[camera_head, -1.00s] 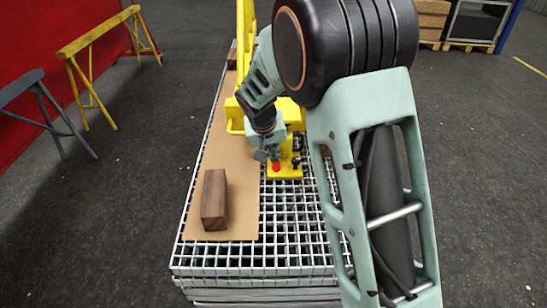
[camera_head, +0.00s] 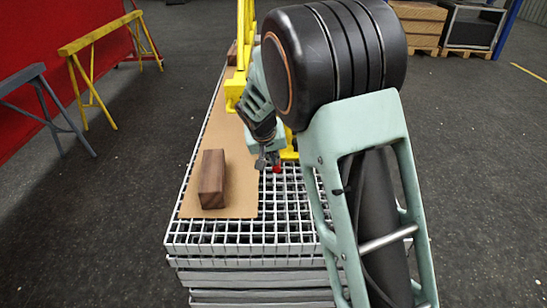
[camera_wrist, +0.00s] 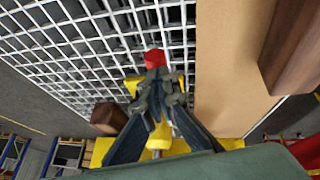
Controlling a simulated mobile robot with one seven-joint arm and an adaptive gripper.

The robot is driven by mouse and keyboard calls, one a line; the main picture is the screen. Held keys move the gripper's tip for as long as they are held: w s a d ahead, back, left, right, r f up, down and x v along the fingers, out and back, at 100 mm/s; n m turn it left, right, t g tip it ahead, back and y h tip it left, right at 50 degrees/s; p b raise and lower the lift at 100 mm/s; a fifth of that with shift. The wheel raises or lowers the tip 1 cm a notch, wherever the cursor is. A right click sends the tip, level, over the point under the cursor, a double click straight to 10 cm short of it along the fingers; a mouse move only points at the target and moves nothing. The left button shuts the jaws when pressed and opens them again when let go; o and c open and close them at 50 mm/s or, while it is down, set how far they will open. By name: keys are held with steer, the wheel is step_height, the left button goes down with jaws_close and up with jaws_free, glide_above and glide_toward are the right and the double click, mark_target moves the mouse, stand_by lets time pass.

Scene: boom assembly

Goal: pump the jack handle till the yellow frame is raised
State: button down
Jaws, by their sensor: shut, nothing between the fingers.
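The yellow frame (camera_head: 243,45) stands at the far part of the grating table, partly hidden by my arm. The yellow jack (camera_head: 289,153) sits on the grating in front of it, mostly hidden by my arm. The red knob of its handle (camera_head: 277,169) shows beside my gripper (camera_head: 268,162). In the wrist view the red knob (camera_wrist: 154,58) shows just beyond the fingertips of my gripper (camera_wrist: 158,82), with yellow jack parts (camera_wrist: 160,142) behind the fingers. My gripper is shut with nothing held. Whether the fingers touch the handle I cannot tell.
A brown wooden block (camera_head: 212,178) lies on a tan board (camera_head: 238,195) left of the gripper. The white grating table (camera_head: 250,235) has bare grid at its front. A yellow trestle (camera_head: 90,42) and a grey trestle (camera_head: 40,105) stand on the floor to the left.

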steer(key=shift+s+f+b, duration=0.2)
steer(key=shift+f+b, duration=0.4)
steer(key=shift+f, duration=0.55)
steer(key=shift+s+d+f, duration=0.1)
steer(key=shift+f, duration=0.05)
steer(key=s+f+p+v, duration=0.1)
steer(key=p+v, duration=0.3)
steer(key=v, duration=0.9)
steer(key=shift+s+a, duration=0.3)
steer(key=shift+s, duration=0.4)
